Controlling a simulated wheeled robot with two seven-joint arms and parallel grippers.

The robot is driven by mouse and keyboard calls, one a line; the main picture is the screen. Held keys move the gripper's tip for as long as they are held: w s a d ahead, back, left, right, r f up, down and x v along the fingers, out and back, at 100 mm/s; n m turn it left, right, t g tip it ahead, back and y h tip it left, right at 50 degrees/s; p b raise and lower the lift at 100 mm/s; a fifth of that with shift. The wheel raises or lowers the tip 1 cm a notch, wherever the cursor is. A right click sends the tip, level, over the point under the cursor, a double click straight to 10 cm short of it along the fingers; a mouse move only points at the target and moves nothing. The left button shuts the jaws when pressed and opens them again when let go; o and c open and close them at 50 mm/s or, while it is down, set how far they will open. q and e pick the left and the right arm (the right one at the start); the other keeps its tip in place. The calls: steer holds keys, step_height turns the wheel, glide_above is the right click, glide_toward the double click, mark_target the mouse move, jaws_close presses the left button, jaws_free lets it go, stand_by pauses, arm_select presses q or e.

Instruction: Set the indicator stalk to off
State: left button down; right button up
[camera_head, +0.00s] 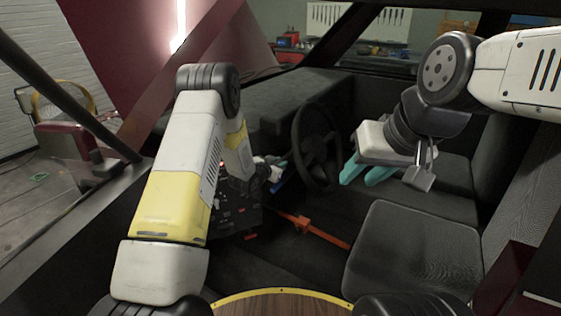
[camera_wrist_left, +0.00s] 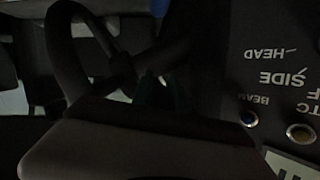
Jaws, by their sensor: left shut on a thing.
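My left arm reaches into the car, and its gripper (camera_head: 279,176) is beside the steering wheel (camera_head: 315,147), on the wheel's left side. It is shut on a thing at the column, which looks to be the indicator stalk. The stalk cannot be made out in the head view. In the left wrist view the dim teal fingertips (camera_wrist_left: 158,94) are among dark shapes near the wheel rim (camera_wrist_left: 58,52), and the stalk's position cannot be read. My right gripper (camera_head: 366,173) is open and empty, with teal fingers apart, to the right of the wheel above the seats.
A dark switch panel (camera_wrist_left: 278,75) with upside-down lettering and knobs is close on the right of the left wrist view. A black seat (camera_head: 410,250) fills the lower right. An orange lever (camera_head: 315,229) lies on the floor. The windscreen pillar (camera_head: 65,95) stands left.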

arm_select(q)
steer(key=shift+r, duration=0.1)
steer(key=c, duration=1.3)
jaws_free()
steer(key=v, duration=0.7)
steer(key=shift+s+a, duration=0.2)
steer(key=shift+s, duration=0.15)
steer(key=shift+s+a, duration=0.1)
